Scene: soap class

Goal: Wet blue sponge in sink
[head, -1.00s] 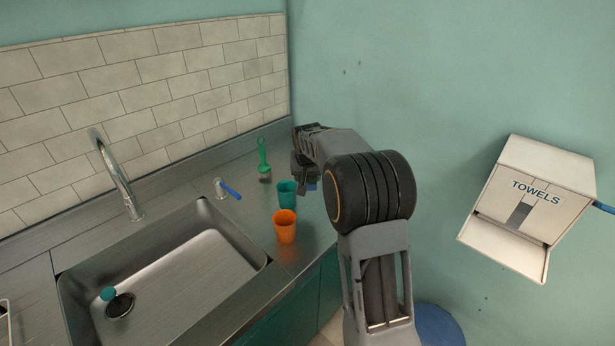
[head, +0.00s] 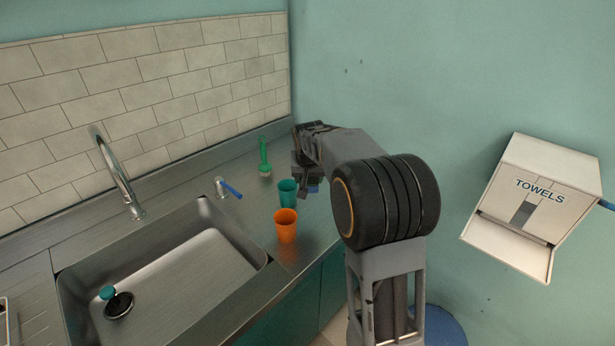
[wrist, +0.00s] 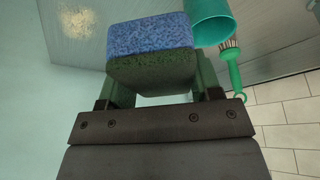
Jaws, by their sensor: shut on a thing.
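The blue sponge (wrist: 150,38) has a dark green scouring side and sits between the fingers of my gripper (wrist: 155,85) in the wrist view. My gripper is shut on it. In the head view my gripper (head: 308,180) is over the right end of the counter, and only a small blue bit of the sponge (head: 313,188) shows beneath it. The steel sink (head: 190,270) is at the lower left, with a dark drain and a teal stopper (head: 107,292) in it.
A teal cup (head: 287,192) and an orange cup (head: 286,226) stand on the counter between the sink and my gripper. A green brush (head: 264,157) is near the back wall. A towel dispenser (head: 535,205) hangs on the right wall. The basin is mostly clear.

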